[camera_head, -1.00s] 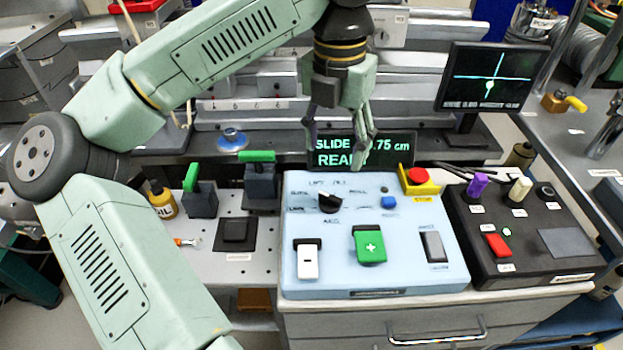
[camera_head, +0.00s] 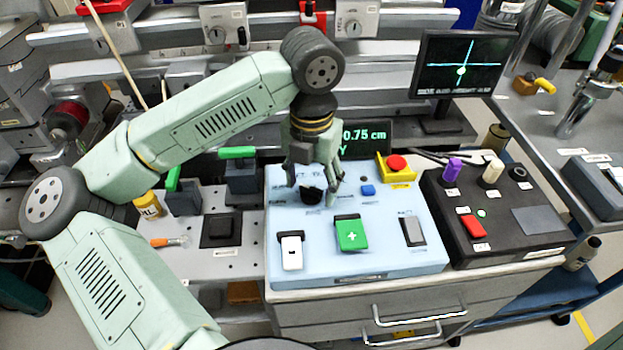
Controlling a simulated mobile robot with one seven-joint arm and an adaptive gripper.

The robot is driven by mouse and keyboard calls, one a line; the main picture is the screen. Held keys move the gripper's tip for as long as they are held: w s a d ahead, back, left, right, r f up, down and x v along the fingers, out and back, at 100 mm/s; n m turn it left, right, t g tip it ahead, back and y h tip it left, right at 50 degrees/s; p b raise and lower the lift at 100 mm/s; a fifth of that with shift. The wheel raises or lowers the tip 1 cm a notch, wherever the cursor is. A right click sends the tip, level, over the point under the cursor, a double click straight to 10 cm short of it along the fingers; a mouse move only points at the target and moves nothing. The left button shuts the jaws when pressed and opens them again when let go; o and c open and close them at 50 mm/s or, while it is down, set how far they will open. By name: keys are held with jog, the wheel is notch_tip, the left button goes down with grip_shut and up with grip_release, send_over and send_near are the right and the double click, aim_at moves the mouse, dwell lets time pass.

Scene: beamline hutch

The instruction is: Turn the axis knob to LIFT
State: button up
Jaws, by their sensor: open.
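The black axis knob (camera_head: 311,195) sits on the upper left part of the pale blue control panel (camera_head: 383,262). Whether the fingers touch the knob I cannot tell. The display (camera_head: 372,137) behind is partly hidden by my gripper and shows "0.75 cm" in green.
The panel also carries a white switch (camera_head: 291,252), a green cross switch (camera_head: 351,234), a grey rocker (camera_head: 412,231), a blue button (camera_head: 368,190) and a red emergency button (camera_head: 397,163). A black control box (camera_head: 510,250) stands at right. Green-handled clamps (camera_head: 238,153) stand at left.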

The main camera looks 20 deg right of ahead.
jog(key=c, duration=1.2)
jog(key=shift+o, duration=0.2)
jog(key=shift+f+b, duration=0.1)
jog(key=shift+b, duration=0.25)
jog(key=m+b, duration=0.2)
jog(key=b, duration=0.1)
jog(key=shift+f+m, duration=0.15)
jog(key=shift+m, duration=0.25)
jog(key=shift+r+m+b, duration=0.15)
jog(key=shift+m+b, duration=0.8)
jog(key=shift+m, duration=0.3)
jog(key=shift+r+m+b, duration=0.1)
jog(key=shift+m+b, duration=0.8)
jog(key=shift+m, duration=0.35)
jog(key=o, duration=1.2)
jog(key=shift+c, duration=0.2)
